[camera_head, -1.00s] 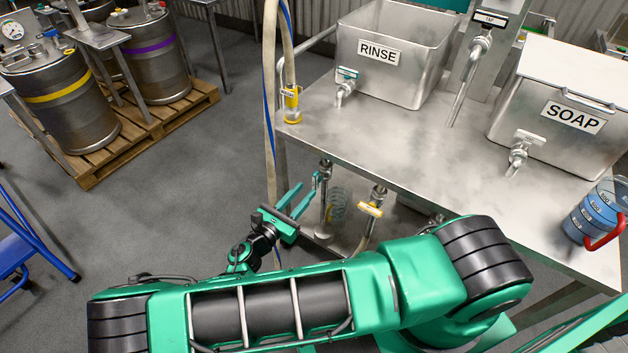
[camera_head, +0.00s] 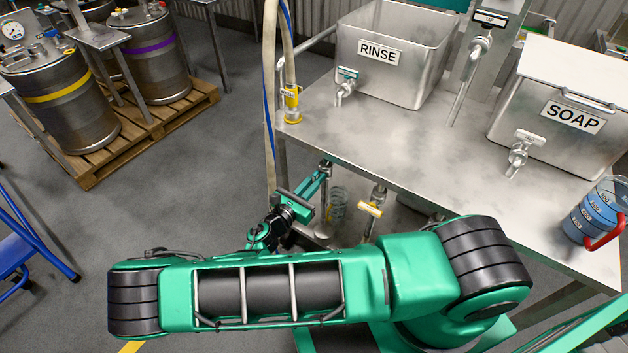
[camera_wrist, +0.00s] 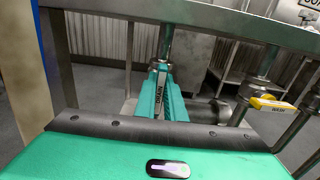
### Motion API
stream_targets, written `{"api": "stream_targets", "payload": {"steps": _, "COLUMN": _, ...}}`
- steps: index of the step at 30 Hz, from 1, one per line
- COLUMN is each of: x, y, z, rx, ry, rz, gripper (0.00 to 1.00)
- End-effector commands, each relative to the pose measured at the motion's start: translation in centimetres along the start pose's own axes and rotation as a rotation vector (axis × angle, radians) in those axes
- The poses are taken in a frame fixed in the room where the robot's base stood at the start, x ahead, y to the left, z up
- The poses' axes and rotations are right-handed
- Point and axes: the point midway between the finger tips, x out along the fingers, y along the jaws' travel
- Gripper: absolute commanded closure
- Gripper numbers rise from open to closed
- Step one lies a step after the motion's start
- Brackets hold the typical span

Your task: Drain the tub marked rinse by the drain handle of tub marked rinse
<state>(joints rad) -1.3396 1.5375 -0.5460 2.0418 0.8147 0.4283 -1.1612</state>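The steel tub marked RINSE (camera_head: 410,75) stands on the steel table, with a small tap with a teal tag (camera_head: 346,82) low on its front. Under the table edge, my gripper (camera_head: 320,176) reaches to a drain pipe at the table's left end. In the wrist view, my gripper's teal fingers (camera_wrist: 162,90) lie on either side of a narrow labelled handle (camera_wrist: 158,106), which seems to be the rinse drain handle. The fingers hide much of it, and I cannot tell whether they press on it.
A yellow-tagged drain handle (camera_head: 370,209) is right of my gripper, also in the wrist view (camera_wrist: 272,103). A hose (camera_head: 270,120) hangs at the table's left edge. The SOAP tub (camera_head: 560,115) and blue jug (camera_head: 592,218) are on the table (camera_head: 430,145).

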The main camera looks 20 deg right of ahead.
Motion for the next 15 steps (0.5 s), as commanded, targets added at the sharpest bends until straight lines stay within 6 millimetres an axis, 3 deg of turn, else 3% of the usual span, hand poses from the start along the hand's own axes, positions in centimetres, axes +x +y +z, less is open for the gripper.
{"api": "stream_targets", "payload": {"steps": 15, "x": -0.04, "y": 0.06, "z": 0.02, "rx": 0.115, "ry": 0.001, "rz": 0.002, "gripper": 1.00}}
